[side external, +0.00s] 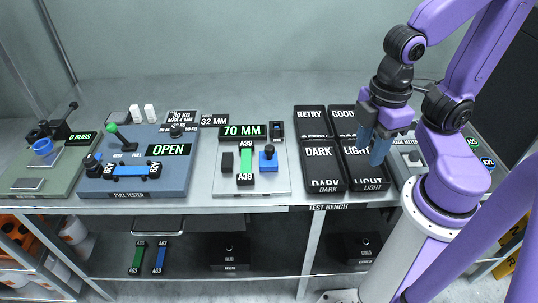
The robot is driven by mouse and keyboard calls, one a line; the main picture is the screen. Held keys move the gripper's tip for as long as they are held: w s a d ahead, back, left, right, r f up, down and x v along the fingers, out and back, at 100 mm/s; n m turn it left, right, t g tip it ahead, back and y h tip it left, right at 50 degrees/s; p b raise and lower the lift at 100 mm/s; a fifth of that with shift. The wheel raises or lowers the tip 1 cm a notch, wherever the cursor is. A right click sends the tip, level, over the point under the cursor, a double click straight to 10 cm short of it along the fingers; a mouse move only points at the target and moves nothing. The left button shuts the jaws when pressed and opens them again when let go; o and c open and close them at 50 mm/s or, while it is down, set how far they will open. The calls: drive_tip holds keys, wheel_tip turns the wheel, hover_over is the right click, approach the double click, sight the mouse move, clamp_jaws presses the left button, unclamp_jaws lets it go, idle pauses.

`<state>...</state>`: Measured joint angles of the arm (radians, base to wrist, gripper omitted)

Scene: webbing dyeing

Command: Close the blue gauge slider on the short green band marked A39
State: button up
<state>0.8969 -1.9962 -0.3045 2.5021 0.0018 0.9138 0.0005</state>
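The short green band (246,160) lies upright in the picture on the grey gauge plate, with black A39 labels at its top and bottom ends. The blue gauge slider (268,160), a block with a dark knob on top, sits to the right of the band with a gap between them. A dark fixed block (227,162) stands to the left of the band. The gauge display (243,131) reads 70 MM. My gripper (377,150) is above the bins to the right of the gauge, fingers pointing down, away from the slider. Its finger gap is not clear from this angle.
Black bins marked RETRY, GOOD, DARK (319,166) and LIGHT stand between the gauge and my arm. A blue pull tester (140,170) showing OPEN is at the left, and a rub station (45,160) beyond it. Other bands lie on the lower shelf.

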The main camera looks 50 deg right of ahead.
sight(284, 163)
drive_tip(key=shift+c, duration=0.4)
